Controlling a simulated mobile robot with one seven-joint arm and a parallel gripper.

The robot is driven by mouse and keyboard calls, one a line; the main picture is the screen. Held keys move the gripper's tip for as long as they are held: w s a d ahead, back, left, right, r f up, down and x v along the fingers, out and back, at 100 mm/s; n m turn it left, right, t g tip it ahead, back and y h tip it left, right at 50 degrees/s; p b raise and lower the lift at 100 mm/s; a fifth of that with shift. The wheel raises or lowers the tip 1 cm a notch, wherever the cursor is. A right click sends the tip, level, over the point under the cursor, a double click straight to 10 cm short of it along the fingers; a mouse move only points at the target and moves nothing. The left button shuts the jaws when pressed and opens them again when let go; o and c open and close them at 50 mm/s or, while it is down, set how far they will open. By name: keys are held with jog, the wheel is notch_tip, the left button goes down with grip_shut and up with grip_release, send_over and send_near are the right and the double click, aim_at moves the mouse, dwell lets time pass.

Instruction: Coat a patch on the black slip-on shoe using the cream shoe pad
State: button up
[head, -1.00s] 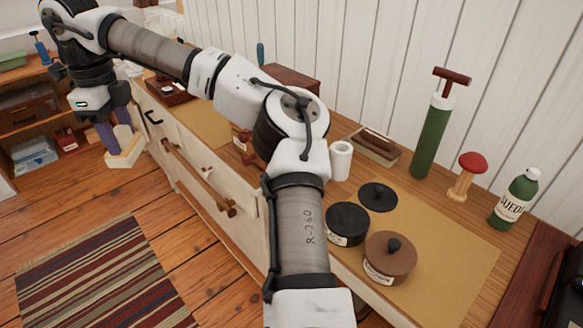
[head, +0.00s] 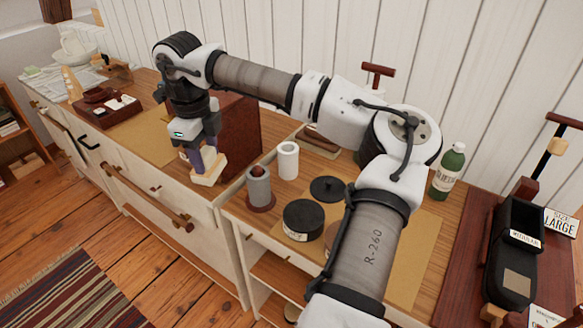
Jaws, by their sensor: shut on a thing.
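My gripper (head: 205,158) is shut on the cream shoe pad (head: 208,172). It holds the pad pale face down, near the front edge of the counter, left of the grey cylinder; whether the pad touches anything is unclear. The black slip-on shoe (head: 508,258) lies at the far right on a dark red-brown surface, with a square tan patch on its upper side. My gripper is far to the left of the shoe.
A black tin (head: 303,221), its dark lid (head: 327,189), a white cylinder (head: 288,160) and a grey cylinder (head: 259,186) stand on the counter between pad and shoe. A green bottle (head: 446,172) stands behind. My forearm hides part of the mat.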

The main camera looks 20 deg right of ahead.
jog(key=s+d+f+m, duration=0.1)
jog(key=s+d+m, duration=0.15)
jog(key=d, duration=0.35)
jog(key=s+d+f+m+p, duration=0.1)
jog(key=s+d, duration=0.3)
jog(key=d, duration=0.3)
jog(key=s+d+f+m, duration=0.1)
jog(key=s+d+f, duration=0.15)
jog(key=d, duration=0.35)
jog(key=shift+a+f+b, duration=0.1)
jog(key=shift+f+b, duration=1.2)
jog(key=shift+f, duration=1.05)
jog(key=shift+f+b, duration=0.6)
jog(key=shift+b, duration=0.25)
jog(key=shift+r, duration=0.1)
notch_tip(320, 180, up, 7)
jog(key=p, duration=0.3)
dwell(0.8)
